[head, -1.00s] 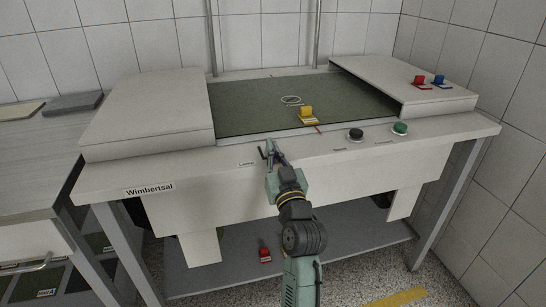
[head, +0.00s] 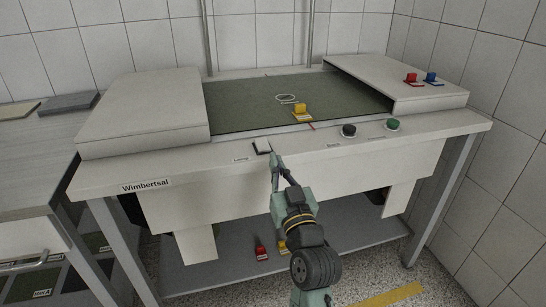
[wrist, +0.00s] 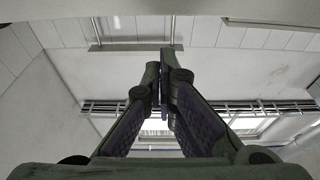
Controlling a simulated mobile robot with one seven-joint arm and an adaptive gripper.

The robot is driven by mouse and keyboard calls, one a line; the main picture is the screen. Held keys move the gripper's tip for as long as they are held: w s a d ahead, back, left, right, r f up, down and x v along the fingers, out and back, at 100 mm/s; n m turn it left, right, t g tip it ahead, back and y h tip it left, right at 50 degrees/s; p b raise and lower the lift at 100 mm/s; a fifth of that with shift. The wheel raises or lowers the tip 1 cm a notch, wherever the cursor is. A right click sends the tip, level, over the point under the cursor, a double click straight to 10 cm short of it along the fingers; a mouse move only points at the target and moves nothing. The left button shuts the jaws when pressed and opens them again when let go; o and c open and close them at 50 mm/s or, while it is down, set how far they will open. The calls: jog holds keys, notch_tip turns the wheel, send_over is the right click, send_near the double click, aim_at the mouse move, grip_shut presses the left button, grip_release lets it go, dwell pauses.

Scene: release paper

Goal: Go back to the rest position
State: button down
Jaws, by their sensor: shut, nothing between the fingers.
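My gripper (head: 275,160) is shut and empty. In the head view it is in front of the table's front edge, just beside a small black switch (head: 262,146) on the white table (head: 220,165). I cannot tell whether it touches the table. In the wrist view the dark fingers (wrist: 165,75) meet at their tips, with nothing between them, against walls and ceiling fixtures.
A yellow block (head: 300,110) sits at the front of the green panel (head: 250,105). Black (head: 348,130) and green (head: 392,124) buttons are to the right. Red (head: 411,78) and blue (head: 431,77) blocks stand on the right cover. A side counter (head: 30,150) is at left.

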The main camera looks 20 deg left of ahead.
jog(key=shift+s+d+f, duration=0.1)
jog(key=shift+s+d, duration=0.05)
jog(key=shift+s, duration=0.1)
